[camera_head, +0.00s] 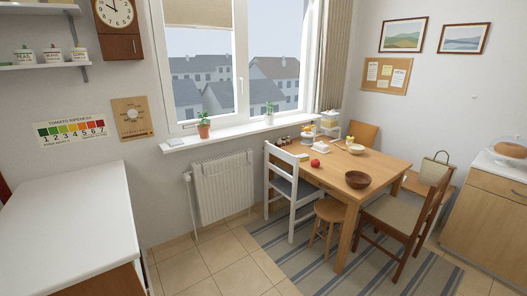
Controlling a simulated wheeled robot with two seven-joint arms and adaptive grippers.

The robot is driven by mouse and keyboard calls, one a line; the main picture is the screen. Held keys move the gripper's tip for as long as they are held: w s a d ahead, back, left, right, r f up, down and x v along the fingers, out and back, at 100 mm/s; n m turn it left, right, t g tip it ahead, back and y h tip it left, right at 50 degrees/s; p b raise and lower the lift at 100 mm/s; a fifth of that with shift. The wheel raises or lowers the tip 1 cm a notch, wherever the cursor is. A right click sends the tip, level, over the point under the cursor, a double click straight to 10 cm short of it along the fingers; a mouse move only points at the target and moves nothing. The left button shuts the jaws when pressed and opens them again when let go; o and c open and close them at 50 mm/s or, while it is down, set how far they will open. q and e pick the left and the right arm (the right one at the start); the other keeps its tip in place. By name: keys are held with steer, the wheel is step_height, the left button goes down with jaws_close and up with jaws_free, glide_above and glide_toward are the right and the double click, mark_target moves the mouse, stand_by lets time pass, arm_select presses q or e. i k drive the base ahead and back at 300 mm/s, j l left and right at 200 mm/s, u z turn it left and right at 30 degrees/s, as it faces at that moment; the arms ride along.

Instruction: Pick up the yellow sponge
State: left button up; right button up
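A small yellowish block (303,156) lies near the left edge of the wooden dining table (335,184); it may be the yellow sponge, but it is too small to be sure. Another small yellow item (349,140) shows farther back on the table, its kind unclear. A red round thing (315,163) and a white box-like item (321,148) are close to the yellowish block. Neither of my grippers is in view.
A white chair (291,186), a round stool (329,211) and a brown chair (400,216) stand around the table on a striped rug (305,262). A white counter (66,228) is at left. Tiled floor (205,267) is clear between counter and rug.

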mark_target(303, 157)
steer(key=i, duration=0.9)
steer(key=i+z, duration=0.15)
steer(key=i, duration=0.3)
steer(key=i+j+z, duration=0.1)
steer(key=i, duration=0.4)
steer(key=i+j+z, duration=0.25)
steer(key=i+z, duration=0.2)
steer(key=i, duration=0.15)
steer(key=i+j+z, duration=0.85)
steer(key=j, duration=0.3)
steer(key=i+l, duration=0.05)
steer(key=i, duration=0.05)
